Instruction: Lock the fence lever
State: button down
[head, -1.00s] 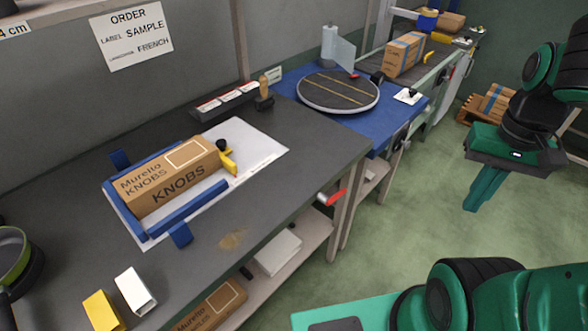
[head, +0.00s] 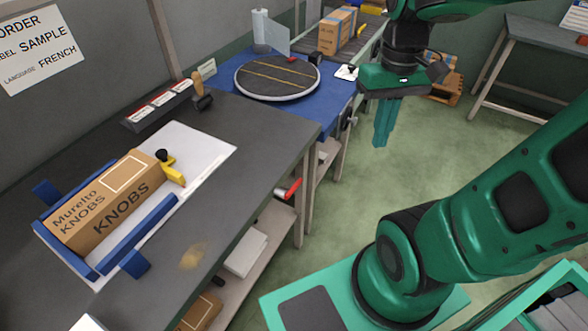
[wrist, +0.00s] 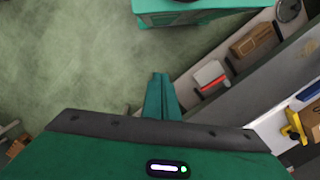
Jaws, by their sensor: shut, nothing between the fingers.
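A yellow lever-like part with a black knob (head: 170,167) stands at the right end of the cardboard KNOBS box (head: 105,203), which lies between blue fence rails (head: 140,232) on the bench. The yellow part also shows at the right edge of the wrist view (wrist: 293,127). I cannot tell for sure which of these is the fence lever. My gripper (head: 381,142) is shut and empty, pointing down over the floor right of the bench, apart from both. Its fingers show in the wrist view (wrist: 160,88).
A round turntable (head: 278,77) sits on the blue table behind the bench, with a carton (head: 336,30) on the conveyor beyond. A shelf with a white box (head: 245,253) is below. Green floor (head: 440,150) is open to the right.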

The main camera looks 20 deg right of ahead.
jog(key=w+a+f+n+g, duration=0.2)
jog(key=w+a+n, duration=0.8)
jog(key=w+a, duration=0.4)
jog(key=shift+a, duration=0.25)
jog(key=shift+f, duration=0.1)
send_near(296, 183)
jog(key=x, duration=0.6)
jog(key=shift+f, duration=0.3)
jog(key=shift+a, duration=0.1)
jog(key=shift+g, duration=0.3)
